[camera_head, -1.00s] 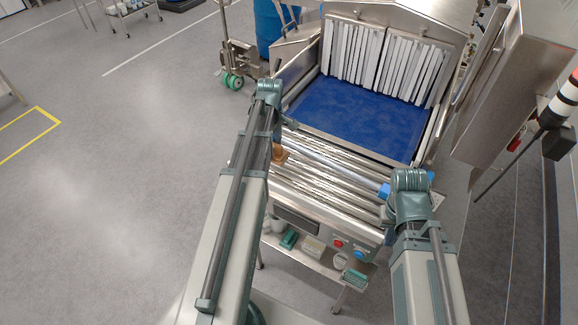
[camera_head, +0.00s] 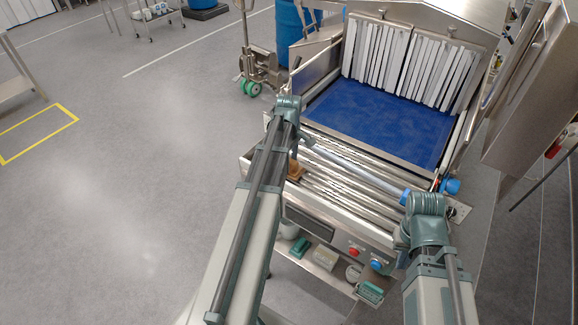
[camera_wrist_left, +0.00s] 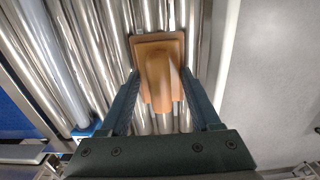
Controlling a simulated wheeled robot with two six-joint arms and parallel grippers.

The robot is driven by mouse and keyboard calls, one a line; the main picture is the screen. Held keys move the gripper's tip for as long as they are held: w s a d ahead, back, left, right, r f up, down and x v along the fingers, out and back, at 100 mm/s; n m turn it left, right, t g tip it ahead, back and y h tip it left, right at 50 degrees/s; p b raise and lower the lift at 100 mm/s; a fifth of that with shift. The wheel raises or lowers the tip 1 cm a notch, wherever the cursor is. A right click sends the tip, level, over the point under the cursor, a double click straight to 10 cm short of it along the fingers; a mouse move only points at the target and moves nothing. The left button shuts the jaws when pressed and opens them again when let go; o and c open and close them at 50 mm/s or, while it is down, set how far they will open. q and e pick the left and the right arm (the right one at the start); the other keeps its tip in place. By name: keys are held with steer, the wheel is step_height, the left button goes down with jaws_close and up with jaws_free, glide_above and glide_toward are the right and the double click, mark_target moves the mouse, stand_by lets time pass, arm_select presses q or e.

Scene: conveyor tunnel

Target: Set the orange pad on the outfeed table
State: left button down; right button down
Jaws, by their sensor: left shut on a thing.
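The orange pad (camera_wrist_left: 160,70) is a brown-orange plate with a raised block that sits between the fingers of my left gripper (camera_wrist_left: 162,108) in the left wrist view. The gripper is shut on this block, above bright steel rollers. In the head view a small part of the pad (camera_head: 295,170) shows beside my left wrist, over the left side of the rollers. I cannot tell whether it touches them. The roller table (camera_head: 350,190) stands in front of the blue belt. My right gripper (camera_head: 404,238) is at the table's right front; its fingers are mostly hidden under the wrist.
A blue belt (camera_head: 385,123) leads to a tunnel with a white strip curtain (camera_head: 410,62). The front panel has a red button (camera_head: 353,251) and a blue button (camera_head: 376,264). Small items lie on a shelf below. The floor at left is open, with a yellow-marked rectangle (camera_head: 40,133).

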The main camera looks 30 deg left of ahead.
arm_select(q)
steer(key=shift+r, duration=0.1)
steer(key=shift+c, duration=0.5)
jaws_free()
steer(key=shift+f, duration=0.2)
steer(key=shift+r, duration=0.1)
step_height(320, 180, up, 12)
steer(key=p, duration=1.2)
steer(key=shift+r, duration=0.1)
